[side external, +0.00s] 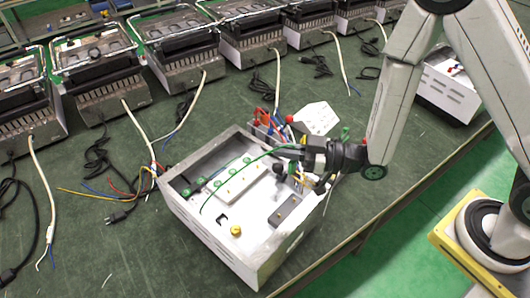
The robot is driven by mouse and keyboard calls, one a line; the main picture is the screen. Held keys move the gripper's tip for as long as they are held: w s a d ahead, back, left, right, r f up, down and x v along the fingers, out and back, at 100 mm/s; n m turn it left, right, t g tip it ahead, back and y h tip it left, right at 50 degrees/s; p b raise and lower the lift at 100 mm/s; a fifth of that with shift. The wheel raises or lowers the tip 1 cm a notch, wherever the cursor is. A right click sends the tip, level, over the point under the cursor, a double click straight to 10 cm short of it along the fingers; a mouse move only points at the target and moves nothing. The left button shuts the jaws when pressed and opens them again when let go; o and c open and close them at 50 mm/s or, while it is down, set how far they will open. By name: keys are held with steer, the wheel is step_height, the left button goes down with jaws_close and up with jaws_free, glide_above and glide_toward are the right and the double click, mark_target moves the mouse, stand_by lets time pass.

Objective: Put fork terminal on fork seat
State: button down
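An open white metal box (276,268) sits on the green table. A thin green wire (243,166) arcs over the box, with its right end at my gripper (304,156) and its left end hanging down near the inside of the box. My gripper is above the box's right rear side, pointing left. The green wire meets its fingertips, but the fingers are too small and dark to show whether they are shut on it. I cannot make out a fork terminal. I cannot tell which fitting is the fork seat; a yellow knob (236,230) stands on the box floor.
Inside the box are a white block (240,186), small green round parts and a grey block (286,208). Coloured connectors (266,118) crowd its rear edge. Heater units (101,76) with loose cables line the back. The table's front left is mostly clear.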

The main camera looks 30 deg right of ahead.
steer(key=w+a+f, duration=0.6)
steer(key=w+f, duration=0.3)
steer(key=w, duration=0.2)
steer(key=shift+w+f+n+g+y, duration=0.2)
steer(key=shift+w+n+g+y, duration=0.1)
steer(key=shift+w+g, duration=0.1)
stand_by(0.3)
steer(key=shift+w+f, duration=0.2)
steer(key=shift+f, duration=1.65)
steer(key=shift+f, duration=0.6)
steer(key=c, duration=0.8)
jaws_free()
